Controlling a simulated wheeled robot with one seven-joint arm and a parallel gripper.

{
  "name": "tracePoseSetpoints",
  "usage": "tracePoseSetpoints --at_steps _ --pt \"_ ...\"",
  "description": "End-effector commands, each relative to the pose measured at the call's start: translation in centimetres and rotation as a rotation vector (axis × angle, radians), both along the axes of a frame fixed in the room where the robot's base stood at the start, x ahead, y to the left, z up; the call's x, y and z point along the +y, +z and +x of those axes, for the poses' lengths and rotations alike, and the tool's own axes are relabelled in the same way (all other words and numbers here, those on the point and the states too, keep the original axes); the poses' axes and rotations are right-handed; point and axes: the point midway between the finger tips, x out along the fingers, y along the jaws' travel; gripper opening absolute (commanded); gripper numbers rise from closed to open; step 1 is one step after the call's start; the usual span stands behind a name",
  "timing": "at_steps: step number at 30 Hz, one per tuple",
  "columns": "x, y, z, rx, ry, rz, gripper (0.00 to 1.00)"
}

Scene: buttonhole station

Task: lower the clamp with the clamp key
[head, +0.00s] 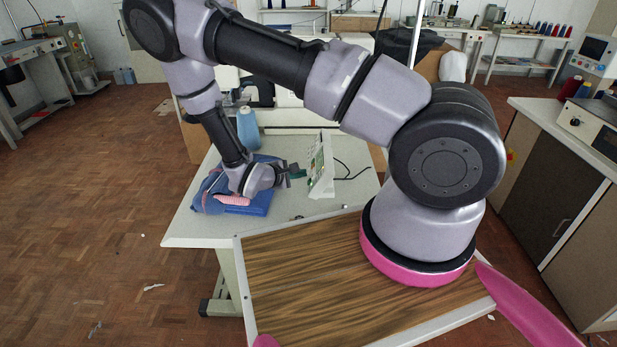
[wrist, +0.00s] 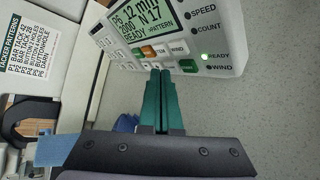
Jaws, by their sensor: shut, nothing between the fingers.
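The control panel (wrist: 225,58) fills the top of the wrist view, with a lit screen (wrist: 143,18) reading READY and a green light beside the READY label. Below the screen are an orange key (wrist: 149,50), pale keys and a green key (wrist: 187,66); I cannot tell which one is the clamp key. My gripper (wrist: 160,72) is shut and empty, its green fingertips at the lower keys and hiding part of that row. I cannot tell whether they touch. In the head view the panel (head: 321,166) stands upright, just right of my gripper (head: 298,172). The clamp's position is unclear.
Blue cloth (head: 262,207) and a blue thread cone (head: 248,128) are on the pale station table (head: 187,228), near my forearm. A dark cable runs right from the panel. A pattern chart (wrist: 30,48) is at the left of the wrist view. Bare table lies right of the panel.

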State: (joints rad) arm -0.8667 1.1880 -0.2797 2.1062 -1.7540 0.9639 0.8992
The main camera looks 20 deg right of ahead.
Motion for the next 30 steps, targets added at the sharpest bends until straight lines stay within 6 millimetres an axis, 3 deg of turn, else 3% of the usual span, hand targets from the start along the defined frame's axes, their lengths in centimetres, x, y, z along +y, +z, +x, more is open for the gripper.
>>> tracePoseSetpoints --at_steps 16,30 --pt "1.1 0.6 0.4 -0.002 0.0 0.002 0.0" --pt "4.7 2.6 1.5 -0.002 0.001 0.002 0.0"
